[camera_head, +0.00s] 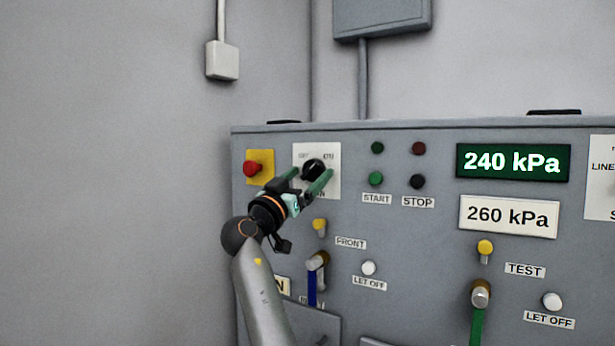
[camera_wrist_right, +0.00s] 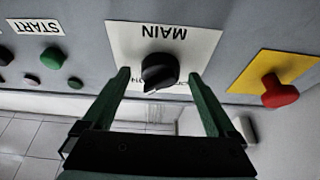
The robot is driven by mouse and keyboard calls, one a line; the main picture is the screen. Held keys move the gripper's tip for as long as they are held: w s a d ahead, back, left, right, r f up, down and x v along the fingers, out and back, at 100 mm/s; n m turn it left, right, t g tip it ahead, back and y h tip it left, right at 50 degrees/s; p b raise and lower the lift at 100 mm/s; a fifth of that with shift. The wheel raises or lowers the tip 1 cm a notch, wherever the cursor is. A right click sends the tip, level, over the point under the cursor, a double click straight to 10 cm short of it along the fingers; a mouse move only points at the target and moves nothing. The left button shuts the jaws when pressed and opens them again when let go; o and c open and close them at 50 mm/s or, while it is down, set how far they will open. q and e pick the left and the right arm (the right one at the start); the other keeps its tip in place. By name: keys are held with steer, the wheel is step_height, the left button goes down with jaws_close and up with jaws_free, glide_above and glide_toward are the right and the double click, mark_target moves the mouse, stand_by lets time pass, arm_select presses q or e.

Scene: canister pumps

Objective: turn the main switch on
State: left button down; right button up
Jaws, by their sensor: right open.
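The main switch (camera_head: 313,168) is a black rotary knob on a white plate (camera_head: 330,155) at the upper left of the grey panel. In the right wrist view the knob (camera_wrist_right: 158,71) sits below the upside-down label MAIN, with its pointer toward the lower left of the picture. My right gripper (camera_head: 304,180) is at the plate with its green fingers open. In the wrist view the fingers (camera_wrist_right: 163,85) stand on either side of the knob, with gaps between them and it. The gripper partly hides the plate's lettering. My left gripper is not in view.
A red button (camera_head: 250,168) on a yellow plate is just left of the switch. Green START (camera_head: 376,179) and black STOP (camera_head: 417,181) buttons are to the right. A lit display (camera_head: 513,162) reads 240 kPa. Levers and knobs (camera_head: 318,262) stick out below.

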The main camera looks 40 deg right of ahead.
steer(key=p+v, duration=0.1)
steer(key=v, duration=1.1)
steer(key=shift+a, duration=0.15)
